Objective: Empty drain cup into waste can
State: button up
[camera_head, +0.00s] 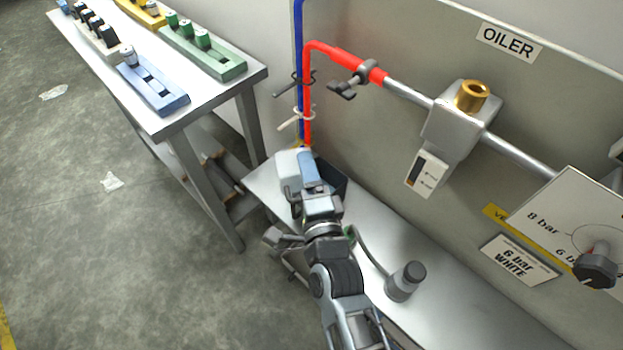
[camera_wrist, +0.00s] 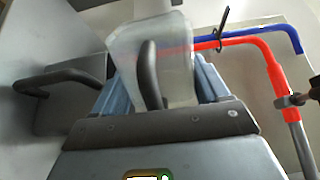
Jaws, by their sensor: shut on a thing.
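My gripper (camera_head: 306,172) is at the far end of the bench, near the foot of the red and blue pipes. It is shut on the drain cup, a pale translucent cup (camera_wrist: 155,52) that stands out beyond the jaws in the wrist view. A dark curved bar crosses the front of the cup.
The oiler (camera_head: 458,125) with a brass fitting is on the wall pipe. A grey cylinder with a dark cap (camera_head: 405,281) stands on the bench (camera_head: 440,315). A side table (camera_head: 205,105) at left holds coloured racks. Valve handles (camera_head: 353,80) stick out from the pipes.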

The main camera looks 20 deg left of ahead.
aim_at(296, 170)
jog(key=n, duration=0.1)
jog(key=r+n+p, duration=0.1)
jog(key=n+p, duration=0.1)
jog(key=shift+s+a+r, duration=0.2)
jog(key=shift+s+a, duration=0.05)
jog(key=shift+a, duration=0.05)
jog(key=n+p, duration=0.1)
jog(key=r+n+p, duration=0.1)
jog(key=n+p, duration=0.1)
jog(key=shift+s+a+r, duration=0.15)
jog(key=shift+s+a, duration=0.05)
jog(key=shift+a, duration=0.1)
jog(key=n+p, duration=0.4)
jog(key=n, duration=0.1)
jog(key=shift+s+a+r, duration=0.2)
jog(key=shift+r, duration=0.15)
jog(key=shift+n+p, duration=0.55)
jog(key=shift+n, duration=0.25)
jog(key=shift+w+d+f+n, duration=0.1)
jog(key=shift+f+n, duration=0.2)
jog(key=shift+n, duration=0.3)
jog(key=n, duration=0.4)
jog(key=shift+d+f, duration=0.1)
jog(key=shift+f, duration=0.3)
